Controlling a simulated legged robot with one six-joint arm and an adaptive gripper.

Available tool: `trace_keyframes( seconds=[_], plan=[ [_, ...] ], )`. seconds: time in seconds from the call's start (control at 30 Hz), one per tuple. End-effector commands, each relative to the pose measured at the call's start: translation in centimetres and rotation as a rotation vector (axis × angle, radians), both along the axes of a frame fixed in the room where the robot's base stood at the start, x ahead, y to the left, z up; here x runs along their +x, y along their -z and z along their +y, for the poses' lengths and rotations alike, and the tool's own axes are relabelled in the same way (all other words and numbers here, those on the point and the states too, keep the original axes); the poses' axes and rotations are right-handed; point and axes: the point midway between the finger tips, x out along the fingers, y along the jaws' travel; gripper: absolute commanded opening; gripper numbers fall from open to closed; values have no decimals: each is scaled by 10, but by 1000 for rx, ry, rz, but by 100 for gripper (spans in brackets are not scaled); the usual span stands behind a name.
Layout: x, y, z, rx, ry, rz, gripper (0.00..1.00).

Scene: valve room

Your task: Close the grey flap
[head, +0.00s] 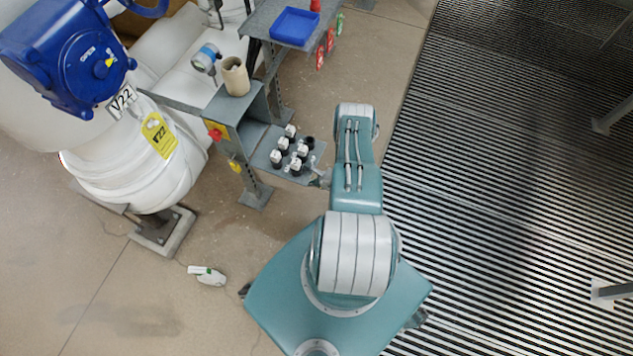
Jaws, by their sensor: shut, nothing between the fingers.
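A grey steel stand (222,108) is left of my arm. A thin grey plate (172,99) sticks out to the left from its top; it looks like the flap, standing open, but I cannot be sure. My gripper (318,178) shows only as a small grey piece at the left edge of my arm, near the right end of a lower grey shelf (262,158). It looks shut and empty. The arm hides most of it, and I cannot tell whether it touches the shelf.
Several black-and-white pieces (284,145) stand on the shelf. A beige cup (235,77) stands on the stand. A blue tray (295,26) lies on a rack behind. A white pipe with a blue actuator (68,55) fills the left. Striped grating (500,180) at right is mostly clear.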

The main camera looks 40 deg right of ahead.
Motion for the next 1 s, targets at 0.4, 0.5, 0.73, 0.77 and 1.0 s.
trace_keyframes(
  seconds=[0.4,0.5,0.73,0.77,1.0],
  plan=[
    [7,-37,3,-1,-1,0,0],
    [7,-40,4,0,0,0,0],
    [7,-40,3,0,0,0,0],
    [7,-40,4,0,0,0,0],
    [7,-43,0,-6,0,10,0]
  ],
)
